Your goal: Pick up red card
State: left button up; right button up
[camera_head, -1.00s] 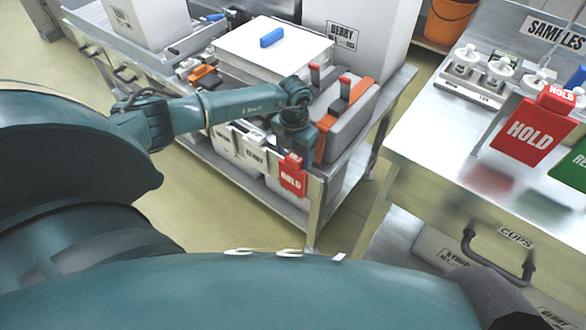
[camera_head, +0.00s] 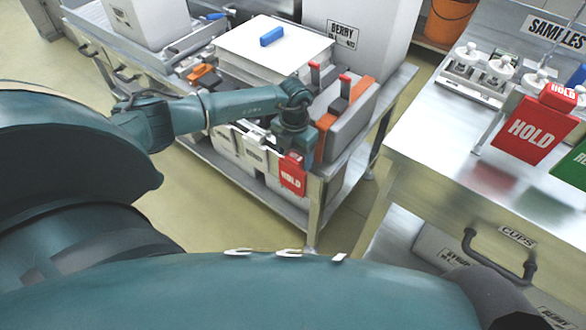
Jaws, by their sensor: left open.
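A red card (camera_head: 293,174) marked HOLD hangs upright at the front edge of the metal cart (camera_head: 312,190). My left gripper (camera_head: 290,152) points down right at the card's top edge. It is open, but its fingertips are small and partly hidden, and I cannot tell whether they touch the card. A second, larger red HOLD card (camera_head: 531,130) stands on the steel bench at the right, with a small red HOLD tag (camera_head: 561,96) above it. My right gripper is not in view.
The steel bench (camera_head: 420,165) has white-capped jars. Floor shows between cart and bench.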

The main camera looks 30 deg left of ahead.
pick_arm(q)
jog(key=shift+c, duration=0.3)
jog(key=c, duration=1.3)
jog(key=shift+o, duration=0.2)
jog(key=shift+r, duration=0.15)
